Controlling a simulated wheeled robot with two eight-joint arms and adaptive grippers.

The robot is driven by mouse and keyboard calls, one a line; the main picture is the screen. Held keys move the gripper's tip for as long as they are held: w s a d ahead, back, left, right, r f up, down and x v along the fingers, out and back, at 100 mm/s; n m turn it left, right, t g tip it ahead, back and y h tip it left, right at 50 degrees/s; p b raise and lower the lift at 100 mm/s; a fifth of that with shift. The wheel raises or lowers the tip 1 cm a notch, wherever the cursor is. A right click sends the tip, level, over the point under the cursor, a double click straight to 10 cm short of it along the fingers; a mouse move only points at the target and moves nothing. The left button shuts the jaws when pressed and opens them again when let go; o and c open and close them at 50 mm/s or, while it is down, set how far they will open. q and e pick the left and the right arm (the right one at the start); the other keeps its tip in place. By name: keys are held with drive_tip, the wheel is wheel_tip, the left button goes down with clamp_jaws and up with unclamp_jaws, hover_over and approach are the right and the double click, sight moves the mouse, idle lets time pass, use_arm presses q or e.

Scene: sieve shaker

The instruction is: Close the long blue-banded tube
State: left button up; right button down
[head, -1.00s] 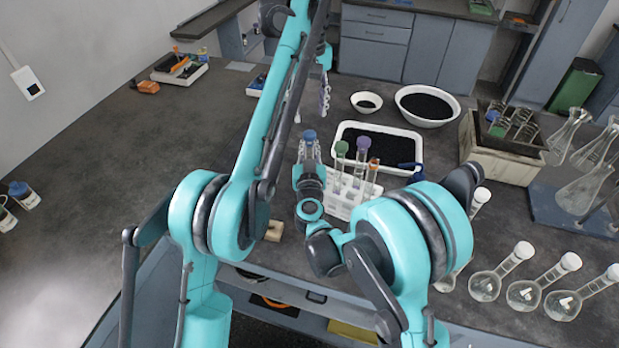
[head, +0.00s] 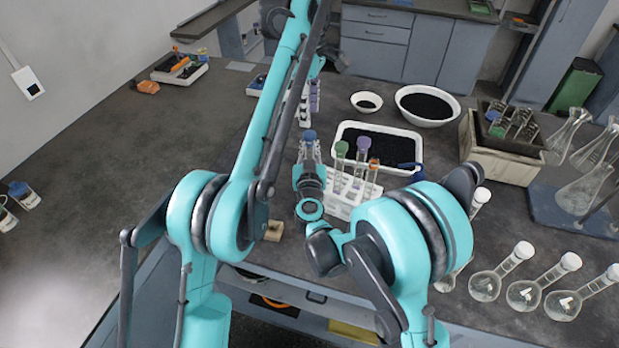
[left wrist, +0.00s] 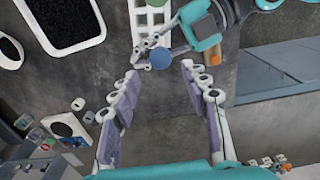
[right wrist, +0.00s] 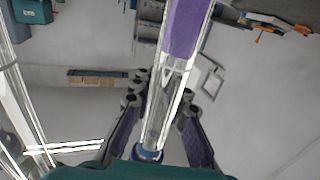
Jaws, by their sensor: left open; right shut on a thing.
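I cannot tell whether that blue is a separate cap. My left gripper (head: 309,108) is open and empty, with purple pads, behind the right gripper. In the left wrist view the blue top (left wrist: 160,58) lies just beyond its open fingertips (left wrist: 160,72).
The white rack (head: 342,209) holds tubes with green, purple and orange tops. A white tray of black grains (head: 413,142) stands behind it. A small wooden block (head: 274,230) is near the front edge.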

sight(309, 133)
use_arm(q)
drive_tip(key=shift+f, duration=3.85)
clamp_jaws()
drive_tip(key=m, duration=2.5)
drive_tip(key=shift+f, duration=0.1)
drive_tip(key=shift+o, duration=0.3)
unclamp_jaws()
